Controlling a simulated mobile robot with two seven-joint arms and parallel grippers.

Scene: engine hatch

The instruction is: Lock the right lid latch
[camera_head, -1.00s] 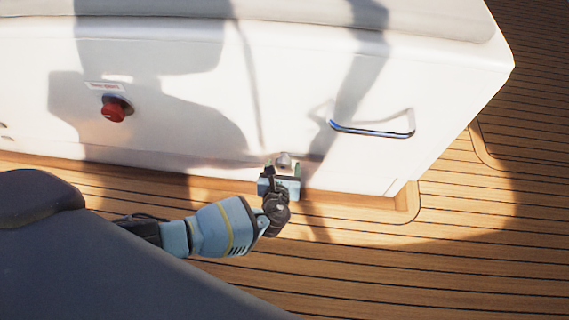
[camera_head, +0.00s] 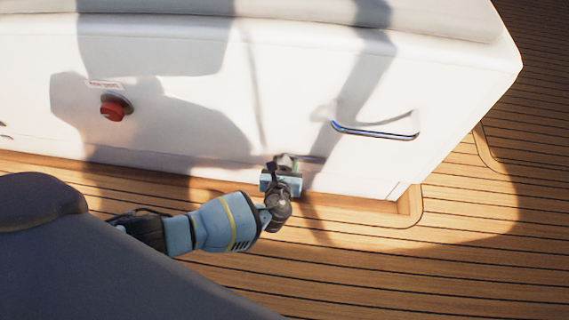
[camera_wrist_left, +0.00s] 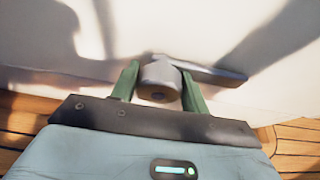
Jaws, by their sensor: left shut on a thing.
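The latch (camera_wrist_left: 160,80) is a grey metal knob with a flat lever (camera_wrist_left: 212,70) that points to the right in the left wrist view. It sits low on the white hatch front. In the head view the latch (camera_head: 286,160) is small and partly hidden by my left gripper (camera_head: 284,168). The green fingers of my left gripper (camera_wrist_left: 160,86) stand on either side of the round knob and are shut on it. The lever extends past the right finger. My right gripper is not in view.
A red knob (camera_head: 113,108) under a small label is on the white panel at left. A metal handle (camera_head: 375,133) is to the right of the latch. The wooden deck (camera_head: 430,275) in front and at right is clear.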

